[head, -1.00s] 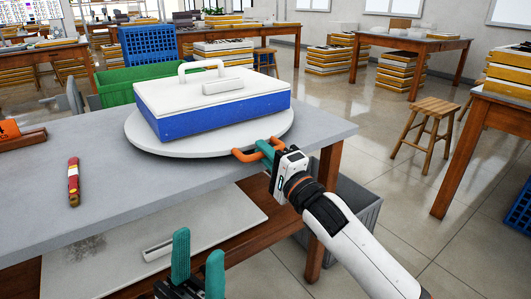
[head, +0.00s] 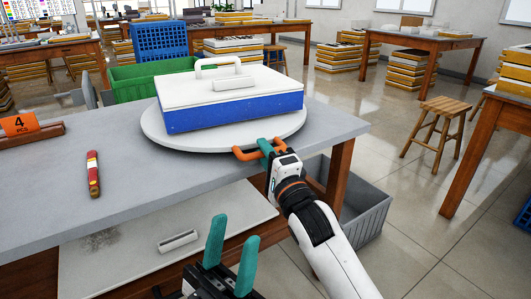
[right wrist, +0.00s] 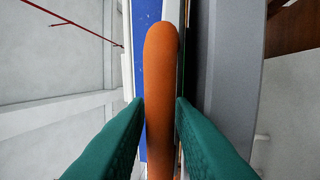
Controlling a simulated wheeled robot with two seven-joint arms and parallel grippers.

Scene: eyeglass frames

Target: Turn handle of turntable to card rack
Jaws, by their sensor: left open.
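The round grey turntable (head: 185,144) lies on the grey table and carries a blue box with a white lid (head: 235,112). Its orange handle (head: 245,153) sticks out at the front edge; it also fills the middle of the right wrist view (right wrist: 162,80). My right gripper (head: 267,148) has its green fingers around the handle, one on each side and touching it. A card rack (head: 38,135), a wooden bar with an orange card marked 4 PCS, stands at the table's left. My left gripper (head: 232,240) is open and empty in front of the table, low in the head view.
A red and yellow stick (head: 93,173) lies on the table's left part. A shelf (head: 110,250) with a small light block (head: 178,241) is below the tabletop. A grey crate (head: 362,205) stands on the floor at right. Green (head: 135,85) and blue (head: 160,42) crates are behind.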

